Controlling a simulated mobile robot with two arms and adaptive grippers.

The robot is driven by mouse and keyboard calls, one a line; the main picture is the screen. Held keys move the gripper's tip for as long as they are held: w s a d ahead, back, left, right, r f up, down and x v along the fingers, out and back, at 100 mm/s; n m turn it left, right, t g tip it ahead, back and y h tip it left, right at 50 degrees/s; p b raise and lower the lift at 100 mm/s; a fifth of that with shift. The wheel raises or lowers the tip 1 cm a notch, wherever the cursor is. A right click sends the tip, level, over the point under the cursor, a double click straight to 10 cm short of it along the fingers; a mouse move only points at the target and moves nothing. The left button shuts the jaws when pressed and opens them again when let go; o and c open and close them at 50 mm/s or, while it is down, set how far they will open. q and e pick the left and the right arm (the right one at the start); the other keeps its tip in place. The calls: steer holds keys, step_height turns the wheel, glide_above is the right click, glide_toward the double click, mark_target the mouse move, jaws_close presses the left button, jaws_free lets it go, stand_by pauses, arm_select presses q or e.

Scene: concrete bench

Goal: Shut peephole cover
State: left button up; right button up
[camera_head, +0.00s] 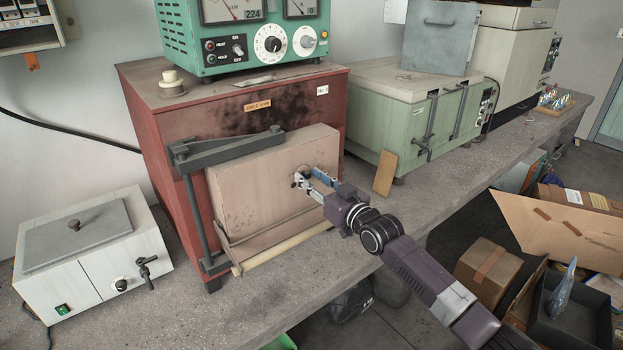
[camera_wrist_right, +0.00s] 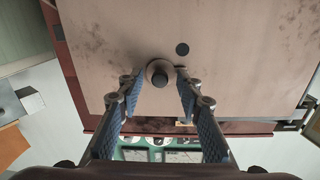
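The kiln door (camera_head: 250,190), a thick pinkish slab, stands against the front of the red kiln (camera_head: 165,140); it also fills much of the right wrist view (camera_wrist_right: 235,60). On it is a round peephole cover with a dark knob (camera_wrist_right: 159,77). A dark round hole (camera_wrist_right: 182,49) shows beside the cover, not covered by it. My right gripper (camera_head: 312,182) is at the door face, its blue-padded fingers (camera_wrist_right: 160,85) open on either side of the knob, with gaps visible. In the head view the fingers mostly hide the cover. My left gripper is not in view.
A grey hinge arm (camera_head: 225,150) and a pale rod (camera_head: 285,248) frame the door. A green instrument (camera_head: 240,40) sits on the kiln. A white bath (camera_head: 90,255) stands left; a small tan board (camera_head: 385,173) leans against the green oven (camera_head: 400,115) at right.

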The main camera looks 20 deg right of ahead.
steer(key=shift+c, duration=0.6)
jaws_close()
steer(key=shift+f+m, duration=0.1)
steer(key=shift+m, duration=0.2)
steer(key=a+f+m, duration=0.1)
steer(key=m, duration=0.5)
steer(key=f+m, duration=0.1)
steer(key=m, duration=0.4)
steer(key=s+a+f+m+p, duration=0.1)
steer(key=m, duration=0.5)
steer(key=shift+a+m+g+y, duration=0.3)
steer(key=shift+g+y, duration=0.1)
steer(key=shift+f, duration=0.1)
